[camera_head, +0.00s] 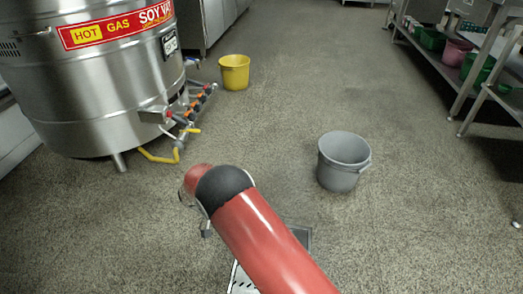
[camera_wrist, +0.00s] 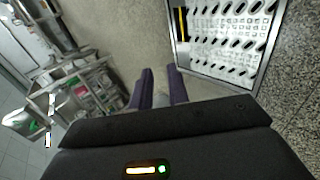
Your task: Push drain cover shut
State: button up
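The drain cover (camera_wrist: 225,40) is a pale metal plate with rows of slots and holes, at the upper right of the wrist view. A metal frame edges it, with a yellow and black strip on its left side. In the head view, a white perforated part of it (camera_head: 240,281) shows beside my red arm, which hides most of the drain area. I cannot tell exactly how far the cover is tilted. My gripper (camera_wrist: 160,70) has two purple fingers with a gap between them. It is left of the cover, apart from it in the picture, and holds nothing visible.
A grey bucket (camera_head: 343,162) stands on the speckled floor right of my arm. A yellow bucket (camera_head: 234,72) stands farther back. A large steel boiler (camera_head: 95,75) with pipes is at left. Steel shelving (camera_head: 455,75) with bins is at right.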

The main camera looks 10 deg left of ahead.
jog(key=shift+r, duration=0.1)
jog(key=d+r+y+p, duration=0.2)
jog(key=d+r, duration=0.3)
jog(key=r, duration=0.4)
jog(key=s+d+r+y+p, duration=0.15)
jog(key=d+r, duration=0.25)
jog(key=r, duration=0.6)
jog(key=d+r+y+p, duration=0.25)
jog(key=d+r, duration=0.25)
jog(key=r, duration=0.4)
jog(key=s+d+r+t+y+p, duration=0.2)
jog(key=s+d+r+t, duration=0.1)
jog(key=s+d+r, duration=0.3)
jog(key=s+d+r+t+y+p, duration=0.2)
jog(key=s+d+r, duration=0.4)
jog(key=s+r, duration=0.3)
jog(key=s+t+p, duration=0.1)
jog(key=s, duration=0.2)
jog(key=shift+d+r, duration=0.35)
jog(key=shift+s, duration=0.1)
